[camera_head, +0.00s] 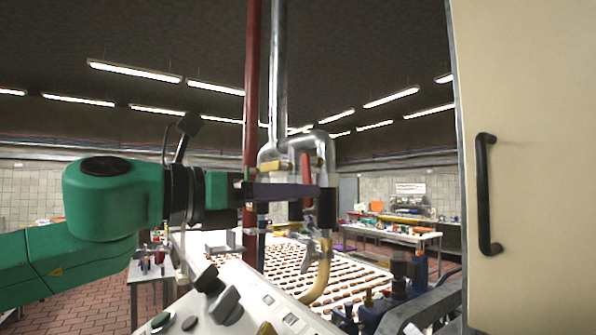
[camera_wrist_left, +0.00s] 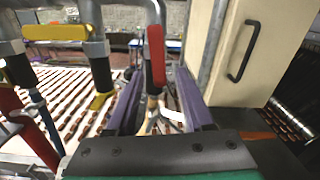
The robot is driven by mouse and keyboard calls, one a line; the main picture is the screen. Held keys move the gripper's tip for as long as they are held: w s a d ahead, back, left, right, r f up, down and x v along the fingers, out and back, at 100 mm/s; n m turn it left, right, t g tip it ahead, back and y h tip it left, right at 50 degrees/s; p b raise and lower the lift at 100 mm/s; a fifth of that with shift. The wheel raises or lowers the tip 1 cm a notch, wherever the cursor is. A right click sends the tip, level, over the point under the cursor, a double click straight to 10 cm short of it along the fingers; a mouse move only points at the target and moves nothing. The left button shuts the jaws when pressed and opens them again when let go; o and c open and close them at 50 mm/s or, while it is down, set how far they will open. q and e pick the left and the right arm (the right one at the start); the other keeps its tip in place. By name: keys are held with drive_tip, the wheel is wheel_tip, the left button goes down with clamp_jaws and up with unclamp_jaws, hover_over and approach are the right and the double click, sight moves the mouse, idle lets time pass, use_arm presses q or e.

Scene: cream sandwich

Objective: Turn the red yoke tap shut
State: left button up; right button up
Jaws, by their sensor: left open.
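The red tap handle (camera_head: 306,167) is a narrow upright lever on the metal pipework in the middle of the head view. It also shows upright in the left wrist view (camera_wrist_left: 157,55). My left gripper (camera_head: 312,192) reaches in from the left at the height of the pipes. In the left wrist view its two purple fingers (camera_wrist_left: 158,82) are spread apart, with the handle's lower end seen in the gap between them. I see no clear contact with either finger; the depth is hard to judge. My right gripper is not in view.
A yellow handle (camera_head: 277,167) is on the pipework beside the red one. A tall red pipe (camera_head: 252,80) stands left of the grey pipe. A cream door (camera_head: 530,130) with a black handle is at the right. Below is a conveyor (camera_head: 340,262) of biscuits.

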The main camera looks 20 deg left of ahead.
use_arm(q)
drive_tip(key=shift+x, duration=0.95)
drive_tip(key=shift+s+a+f, duration=0.1)
drive_tip(key=shift+c, duration=1.2)
clamp_jaws()
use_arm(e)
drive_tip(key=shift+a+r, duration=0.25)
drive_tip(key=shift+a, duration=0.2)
